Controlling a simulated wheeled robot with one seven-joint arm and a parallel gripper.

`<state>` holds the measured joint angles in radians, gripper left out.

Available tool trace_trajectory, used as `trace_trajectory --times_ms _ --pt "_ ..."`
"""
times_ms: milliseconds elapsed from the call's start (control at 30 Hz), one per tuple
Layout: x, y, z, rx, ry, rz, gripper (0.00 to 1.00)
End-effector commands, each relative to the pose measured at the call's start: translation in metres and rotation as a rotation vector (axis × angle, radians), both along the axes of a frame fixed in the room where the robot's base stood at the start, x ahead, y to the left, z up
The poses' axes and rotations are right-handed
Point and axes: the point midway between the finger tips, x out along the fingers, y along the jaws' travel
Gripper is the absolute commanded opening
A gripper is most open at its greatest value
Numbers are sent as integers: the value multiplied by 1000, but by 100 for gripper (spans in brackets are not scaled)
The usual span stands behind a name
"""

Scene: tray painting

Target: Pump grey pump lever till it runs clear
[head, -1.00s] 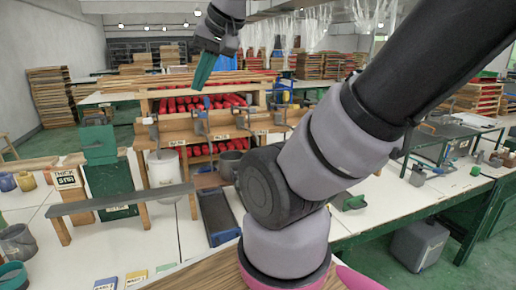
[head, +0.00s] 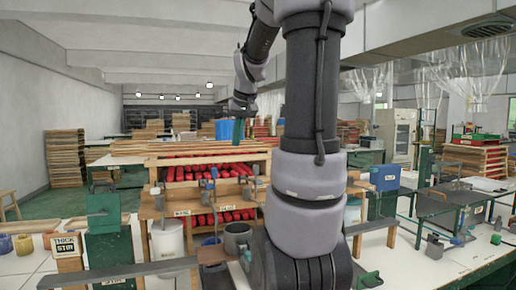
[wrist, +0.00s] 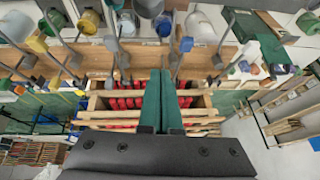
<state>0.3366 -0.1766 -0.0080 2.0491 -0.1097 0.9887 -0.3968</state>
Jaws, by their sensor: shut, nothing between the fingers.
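Several grey metal pump levers stand along the front board of a wooden rack; one of them (head: 205,190) is left of my arm. They also show as long grey rods in the wrist view, one at the upper left (wrist: 115,40). Their colours are alike, so I cannot tell which is the named one. My gripper (head: 238,132) has dark green fingers, hangs pointing down above the rack and is apart from the levers. In the wrist view its fingers (wrist: 161,74) are together and empty, over the rack's wooden bars. Part of the rack is hidden behind my arm.
The wooden rack (head: 190,160) holds red rolls. A white bucket (head: 166,240) and a grey pail (head: 237,236) stand by its front. A dark grey bench bar (head: 125,272) crosses the near left. A blue box (head: 385,177) stands right of my arm.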

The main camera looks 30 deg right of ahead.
Motion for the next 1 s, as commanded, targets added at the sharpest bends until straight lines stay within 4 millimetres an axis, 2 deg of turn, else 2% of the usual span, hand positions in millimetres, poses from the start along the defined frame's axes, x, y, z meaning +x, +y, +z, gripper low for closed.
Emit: trace_trajectory --times_ms 33,100,200,333,567,800,1000 --pt "14 -24 -7 -13 24 -6 0" --pt "28 -51 -14 -31 47 -1 0" --pt "42 -83 -25 -48 76 7 0" --pt "51 -109 -34 -63 98 13 0" --pt "54 -118 -48 -68 108 19 0" --pt "53 -117 -82 -66 108 17 0" --pt "54 -117 -101 -67 106 19 0"
